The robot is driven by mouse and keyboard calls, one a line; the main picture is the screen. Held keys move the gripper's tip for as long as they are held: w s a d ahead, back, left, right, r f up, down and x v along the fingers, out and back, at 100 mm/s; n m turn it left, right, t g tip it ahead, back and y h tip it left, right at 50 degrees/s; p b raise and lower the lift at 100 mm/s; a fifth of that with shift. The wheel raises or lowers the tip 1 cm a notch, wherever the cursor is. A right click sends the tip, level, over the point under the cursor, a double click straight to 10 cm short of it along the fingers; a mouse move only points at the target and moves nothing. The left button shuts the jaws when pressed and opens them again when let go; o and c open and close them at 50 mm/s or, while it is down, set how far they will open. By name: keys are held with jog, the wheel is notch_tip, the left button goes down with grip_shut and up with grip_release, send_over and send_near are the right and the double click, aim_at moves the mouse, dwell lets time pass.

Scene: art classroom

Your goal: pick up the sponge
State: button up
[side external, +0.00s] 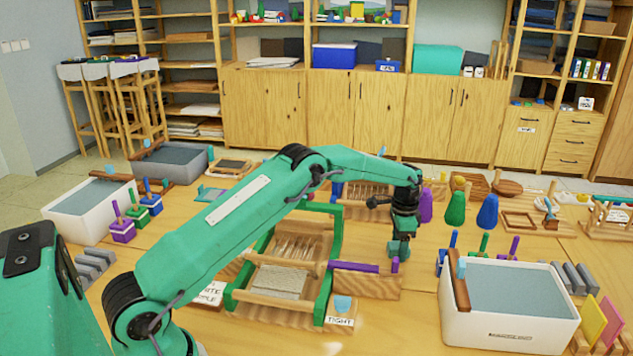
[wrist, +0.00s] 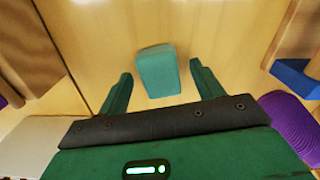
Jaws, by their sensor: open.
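A small teal block that looks like the sponge (wrist: 156,74) lies on the wooden table in the wrist view. My gripper (wrist: 160,68) is open, with one dark green finger on either side of the sponge in the picture. A gap shows between the sponge and each finger, and nothing is held. I cannot tell how far the fingertips are above the table. In the side external view my gripper (side external: 399,248) points down over the table, right of the loom. There the sponge cannot be told apart from the green gripper.
A green-framed loom (side external: 332,262) stands left of my gripper, with a wooden block and purple bar (side external: 364,270) close by. A white water basin (side external: 508,322) is at the right front. Purple, green and blue cones (side external: 456,208) stand behind. A purple object (wrist: 290,125) is at the wrist view's right.

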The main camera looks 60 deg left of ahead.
jog(key=c, duration=1)
jog(key=shift+c, duration=0.2)
jog(key=shift+r, duration=0.1)
jog(key=shift+r, duration=0.8)
jog(key=r, duration=0.2)
jog(key=shift+s+d+r, duration=0.15)
jog(key=shift+d+r, duration=0.2)
jog(key=shift+r, duration=0.05)
jog(key=s+d+r, duration=0.4)
jog(key=d+r, duration=0.2)
jog(key=d, duration=0.3)
jog(key=shift+s+d+r, duration=0.2)
jog(key=shift+s+d, duration=0.2)
